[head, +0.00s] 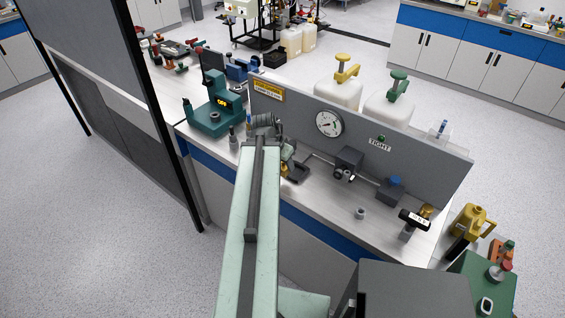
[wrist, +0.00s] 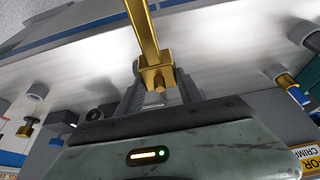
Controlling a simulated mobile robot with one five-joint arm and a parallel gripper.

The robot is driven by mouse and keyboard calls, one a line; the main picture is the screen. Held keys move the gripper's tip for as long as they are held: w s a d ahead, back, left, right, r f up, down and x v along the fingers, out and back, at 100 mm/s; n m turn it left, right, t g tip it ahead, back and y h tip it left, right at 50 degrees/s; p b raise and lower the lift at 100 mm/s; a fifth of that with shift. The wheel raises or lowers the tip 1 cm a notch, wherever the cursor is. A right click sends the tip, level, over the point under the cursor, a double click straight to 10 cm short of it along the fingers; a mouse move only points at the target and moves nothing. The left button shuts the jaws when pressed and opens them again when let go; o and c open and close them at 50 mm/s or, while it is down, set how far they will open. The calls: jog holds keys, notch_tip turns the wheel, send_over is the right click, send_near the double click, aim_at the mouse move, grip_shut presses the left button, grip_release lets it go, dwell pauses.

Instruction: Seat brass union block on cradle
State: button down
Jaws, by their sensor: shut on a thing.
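The brass union block (wrist: 156,76) is between the fingers of my gripper (wrist: 160,92) in the wrist view, and the gripper is shut on it. A long brass tube (wrist: 142,30) runs from the block toward the top of that view. In the head view my gripper (head: 287,153) is over the bench by the grey back panel, and my arm hides part of the area. A small dark holder (head: 298,173) lies just beside the gripper; I cannot tell whether it is the cradle. Whether the block touches anything below is hidden.
The grey panel (head: 410,150) with a round gauge (head: 329,124) rises behind the bench. A dark valve box (head: 348,160) and a small grey fitting (head: 360,213) are to the right. A teal press (head: 213,112) stands to the left. Bare benchtop (head: 325,205) shows in front.

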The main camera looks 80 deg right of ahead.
jog(key=c, duration=1.4)
grip_release()
jog(key=shift+s, duration=0.15)
jog(key=shift+c, duration=0.2)
jog(key=shift+s, duration=0.15)
grip_shut()
jog(key=s+d+r+p, duration=0.3)
jog(key=d, duration=0.2)
jog(key=shift+r+p, duration=0.35)
